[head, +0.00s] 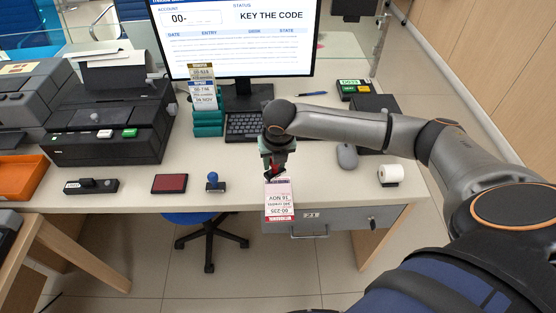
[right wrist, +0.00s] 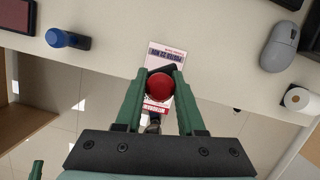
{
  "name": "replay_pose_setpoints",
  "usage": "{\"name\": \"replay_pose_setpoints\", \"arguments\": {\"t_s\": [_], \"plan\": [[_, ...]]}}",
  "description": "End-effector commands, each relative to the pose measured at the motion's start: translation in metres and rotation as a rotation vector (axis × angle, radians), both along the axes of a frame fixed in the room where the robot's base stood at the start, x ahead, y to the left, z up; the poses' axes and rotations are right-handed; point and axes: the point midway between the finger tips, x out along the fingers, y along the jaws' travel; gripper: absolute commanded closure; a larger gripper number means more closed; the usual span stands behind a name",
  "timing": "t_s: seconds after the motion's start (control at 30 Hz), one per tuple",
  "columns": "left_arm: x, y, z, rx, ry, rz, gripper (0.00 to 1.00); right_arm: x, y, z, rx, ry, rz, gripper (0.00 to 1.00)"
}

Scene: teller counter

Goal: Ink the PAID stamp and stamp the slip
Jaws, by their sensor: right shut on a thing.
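My right gripper (head: 273,166) is shut on a stamp with a red round knob (right wrist: 160,86), between its green fingers. The stamp is over the slip; I cannot tell whether it touches. The slip (head: 279,201), pale pink with a red band, lies at the counter's front edge, its near end reaching past the edge. Its middle is hidden in the right wrist view by the stamp. A dark red ink pad (head: 169,184) lies to the left. A green sliver (right wrist: 37,170) at the right wrist view's lower left may be my left gripper, which the head view does not show.
A blue-knobbed stamp (head: 212,181) stands between ink pad and slip. A black stapler-like thing (head: 91,186) lies farther left. Behind are a printer (head: 110,130), a keyboard (head: 245,127) and a monitor (head: 240,40). A mouse (head: 347,156) and a paper roll (head: 390,173) are right.

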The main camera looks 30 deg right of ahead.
Motion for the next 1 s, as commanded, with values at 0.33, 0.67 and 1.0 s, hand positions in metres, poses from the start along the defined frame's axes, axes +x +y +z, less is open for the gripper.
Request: {"name": "replay_pose_setpoints", "arguments": {"t_s": [0.33, 0.67, 1.0], "plan": [[0.0, 0.0, 0.0, 0.0, 0.0, 0.0, 1.0, 0.003, -0.013, -0.009, 0.0, 0.0, 0.206, 0.98], [0.0, 0.0, 0.0, 0.0, 0.0, 0.0, 1.0, 0.002, -0.012, -0.03, 0.0, 0.004, 0.209, 0.98], [0.0, 0.0, -0.041, 0.0, 0.0, 0.0, 1.0, 0.003, -0.012, -0.066, 0.0, 0.0, 0.209, 0.98]]}}
